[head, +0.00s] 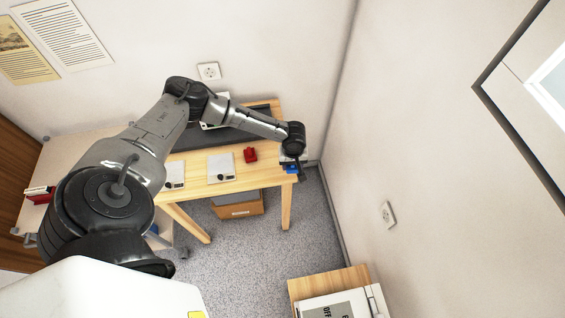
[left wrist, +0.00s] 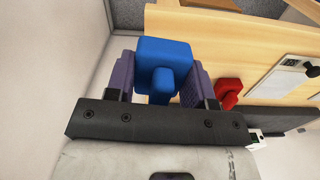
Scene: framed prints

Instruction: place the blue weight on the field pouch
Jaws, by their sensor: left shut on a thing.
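The blue weight (head: 291,168) is at the right end of the wooden table in the head view. My left gripper (head: 291,161) is shut on it. In the left wrist view the blue weight (left wrist: 165,52) sits between the two purple fingers, its knob towards the camera. I cannot tell which is the field pouch. My right gripper is not in view.
A red weight (head: 250,155) stands on the wooden table (head: 200,160) between the nearer pale item and my gripper; it also shows in the left wrist view (left wrist: 227,94). A dark raised strip (head: 235,133) runs along the table's back. The wall is close on the right.

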